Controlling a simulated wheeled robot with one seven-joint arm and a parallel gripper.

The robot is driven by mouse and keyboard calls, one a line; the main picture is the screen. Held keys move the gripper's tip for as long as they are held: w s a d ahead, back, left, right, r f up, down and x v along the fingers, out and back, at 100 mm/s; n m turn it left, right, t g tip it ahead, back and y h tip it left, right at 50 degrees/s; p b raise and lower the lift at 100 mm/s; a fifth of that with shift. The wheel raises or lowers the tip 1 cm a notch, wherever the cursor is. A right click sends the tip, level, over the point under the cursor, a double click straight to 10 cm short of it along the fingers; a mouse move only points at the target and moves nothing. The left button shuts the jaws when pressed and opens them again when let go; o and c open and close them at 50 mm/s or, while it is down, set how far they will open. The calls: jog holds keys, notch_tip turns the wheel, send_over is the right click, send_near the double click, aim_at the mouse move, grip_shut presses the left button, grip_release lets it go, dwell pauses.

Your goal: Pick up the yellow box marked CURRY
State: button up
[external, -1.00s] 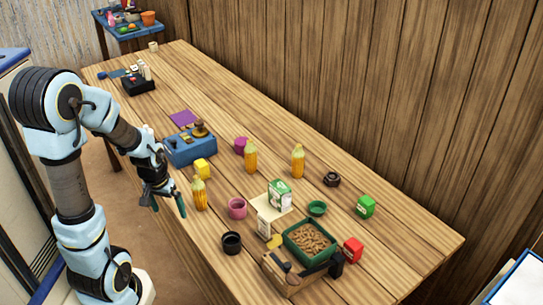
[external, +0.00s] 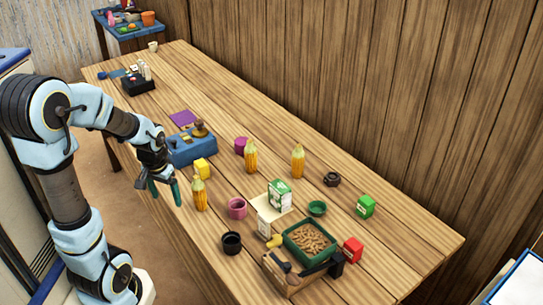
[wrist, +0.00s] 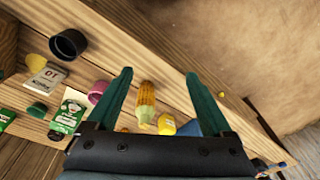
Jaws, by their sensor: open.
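The yellow box (external: 202,169) stands on the wooden table, just in front of the blue case and behind a corn cob. It also shows in the wrist view (wrist: 167,124), between my fingers' lines but beyond them; its marking is too small to read. My gripper (external: 165,190) is open and empty at the table's near edge, left of the box and apart from it. In the wrist view my gripper (wrist: 160,80) has its two green fingers spread wide.
A corn cob (external: 200,194) stands close to the yellow box, with a pink cup (external: 237,208) to its right. The blue case (external: 190,150) sits behind the box. A black cup (external: 232,243) and a green tray (external: 290,239) stand nearer the front.

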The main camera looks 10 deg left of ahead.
jog(key=w+a+f+m+t+y, duration=0.15)
jog(key=w+f+m+y, duration=0.4)
jog(key=w+m, duration=0.65)
jog(key=w+d+r+m+t+y+b, duration=0.1)
jog(key=w+d+r+m+t+y, duration=0.45)
jog(key=w+m, duration=0.7)
jog(key=t+h, duration=0.1)
send_near(203, 168)
jog(key=x, duration=0.4)
jog(key=shift+w+a+r, duration=0.25)
jog(key=shift+w+a, duration=0.1)
jog(key=shift+w+a+f, duration=0.1)
jog(key=shift+f, duration=0.25)
jog(key=x, duration=0.5)
jog(key=shift+f, duration=0.2)
jog(key=shift+h, duration=0.3)
jog(key=shift+p+x, duration=0.85)
jog(key=shift+x, duration=1.85)
jog(key=shift+w, duration=0.2)
